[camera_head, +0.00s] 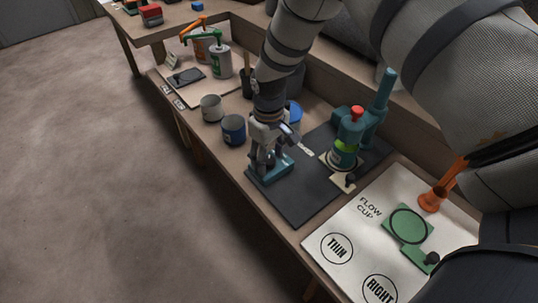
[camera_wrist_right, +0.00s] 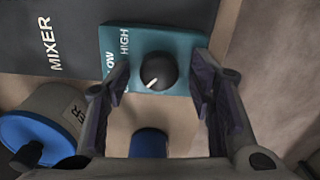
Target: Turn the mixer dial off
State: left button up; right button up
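The mixer dial (camera_wrist_right: 158,70) is a round black knob with a white pointer mark, on a teal panel (camera_wrist_right: 185,45). In the right wrist view its mark points down and slightly left; "HIGH" and a partly covered "LOW" are printed on the panel. My right gripper (camera_wrist_right: 161,80) is open, with its fingers on either side of the dial; contact cannot be told. In the head view my right gripper (camera_head: 268,150) is over the teal control box (camera_head: 275,176) and hides the dial. The teal mixer (camera_head: 345,150) with a red top stands to its right. My left gripper is not in view.
Blue (camera_head: 233,130) and grey (camera_head: 211,108) cups stand left of my gripper. A white flow-cup board (camera_head: 345,215) with a green plate (camera_head: 408,235) lies nearer. Floor is open at left.

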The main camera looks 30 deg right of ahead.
aim_at(269, 159)
notch_tip(269, 159, up, 12)
dwell(0.5)
